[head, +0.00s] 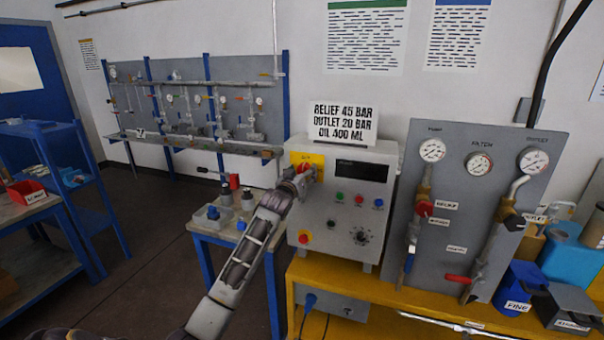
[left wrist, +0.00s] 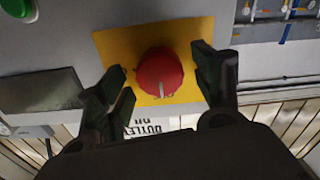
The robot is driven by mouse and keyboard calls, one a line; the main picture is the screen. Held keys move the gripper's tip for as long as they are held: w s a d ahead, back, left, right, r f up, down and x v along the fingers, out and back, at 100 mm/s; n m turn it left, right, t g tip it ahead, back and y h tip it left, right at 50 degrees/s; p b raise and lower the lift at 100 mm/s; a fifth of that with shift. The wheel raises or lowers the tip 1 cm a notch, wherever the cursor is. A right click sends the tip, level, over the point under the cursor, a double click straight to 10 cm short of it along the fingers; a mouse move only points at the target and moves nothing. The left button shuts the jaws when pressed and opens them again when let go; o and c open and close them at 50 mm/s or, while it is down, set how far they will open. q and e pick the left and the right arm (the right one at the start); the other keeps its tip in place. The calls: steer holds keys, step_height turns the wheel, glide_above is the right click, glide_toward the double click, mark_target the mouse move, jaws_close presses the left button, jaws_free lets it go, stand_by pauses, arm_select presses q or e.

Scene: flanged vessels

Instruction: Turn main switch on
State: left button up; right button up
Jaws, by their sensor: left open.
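The main switch is a red rotary knob (left wrist: 160,74) with a pale pointer line, on a yellow plate (left wrist: 115,45). The plate (head: 316,159) sits at the upper left of the grey control box (head: 335,215) in the head view. My left gripper (head: 303,178) is at the plate and covers much of the switch there. In the left wrist view my left gripper (left wrist: 162,70) is open, with fingers on either side of the red knob. A gap shows between the knob and the fingers. My right gripper is not in view.
The box carries a dark display (head: 361,171), small coloured buttons, a red button (head: 304,237) and a black dial (head: 360,236). A sign (head: 343,122) stands on top. A gauge panel (head: 475,210) is close on the right. A small table (head: 215,232) stands left.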

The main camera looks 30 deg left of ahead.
arm_select(q)
steer(key=c, duration=1)
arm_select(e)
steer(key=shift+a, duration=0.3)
